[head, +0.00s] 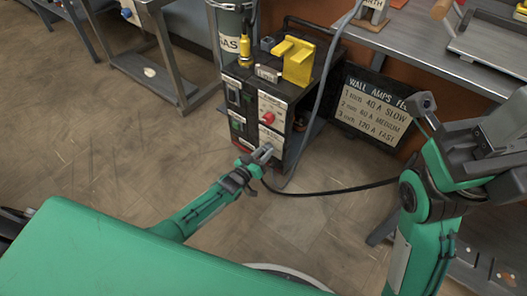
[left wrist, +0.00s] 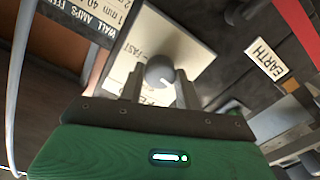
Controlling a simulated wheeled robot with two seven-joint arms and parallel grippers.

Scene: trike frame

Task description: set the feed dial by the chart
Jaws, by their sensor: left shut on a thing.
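The feed dial (left wrist: 159,70) is a grey round knob with a white mark, on a pale plate (left wrist: 178,38) lettered "FAST" in the left wrist view. The white mark lies on the lower right of the knob, away from that word. My left gripper (head: 266,150) is shut on the knob, one finger on each side; it also shows in the left wrist view (left wrist: 158,88). In the head view the gripper hides the dial. The chart (head: 373,104) reads 1 mm 40 A slow, 2 mm 80 A medium, 3 mm 120 A fast.
The welder (head: 238,108) has a red knob (head: 268,118) above my left gripper. A yellow block (head: 295,62) and a gas cylinder (head: 230,38) stand by its top. A black cable (head: 335,191) crosses the floor. My right arm is at the right, its jaws unclear.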

